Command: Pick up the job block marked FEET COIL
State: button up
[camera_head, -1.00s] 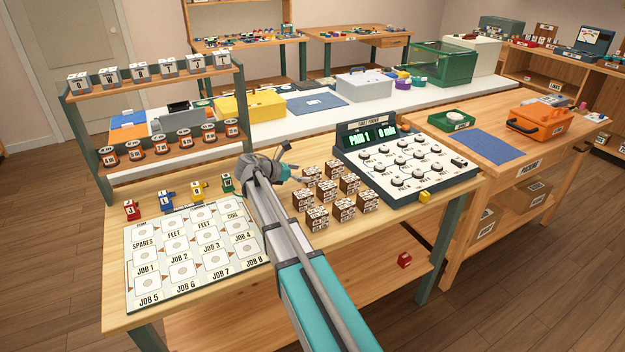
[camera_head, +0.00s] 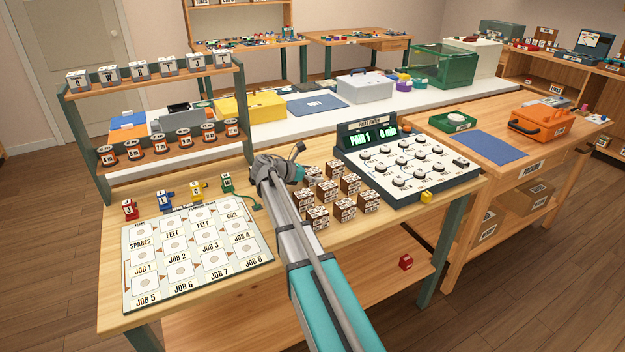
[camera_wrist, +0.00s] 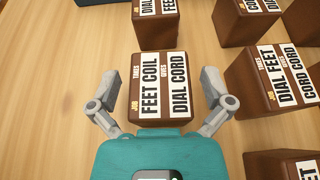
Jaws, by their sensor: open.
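In the wrist view the brown job block marked FEET COIL (camera_wrist: 158,88) stands upright between my spread fingers, its label also reading DIAL CORD. My gripper (camera_wrist: 165,85) is open, with a gap on each side of the block, and no hold on it shows. In the head view my gripper (camera_head: 298,165) is at the left of the group of brown job blocks (camera_head: 345,208); my arm partly hides the nearest ones, and the labels are too small to read there.
Other job blocks stand close by, one just beyond (camera_wrist: 155,22) and one marked DIAL FEET (camera_wrist: 270,82) to the right. The dial console (camera_head: 410,165) is behind the group at right. A job board (camera_head: 195,255) lies at left with small coloured pieces along its back edge.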

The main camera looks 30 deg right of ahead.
dwell(0.5)
jog(key=c, duration=1.1)
jog(key=shift+c, duration=0.2)
jog(key=shift+r, duration=0.2)
notch_tip(320, 180, up, 2)
jog(key=p, duration=0.2)
jog(key=shift+r+p, duration=0.1)
jog(key=shift+p, duration=0.2)
jog(key=s+r+p, duration=0.3)
jog(key=s, duration=0.1)
jog(key=s+a+r+p, duration=0.1)
jog(key=s+r+p, duration=0.3)
jog(key=s, duration=0.1)
jog(key=s+r+p, duration=0.3)
jog(key=s, duration=0.2)
jog(key=shift+a+r, duration=0.2)
jog(key=shift+a, duration=0.05)
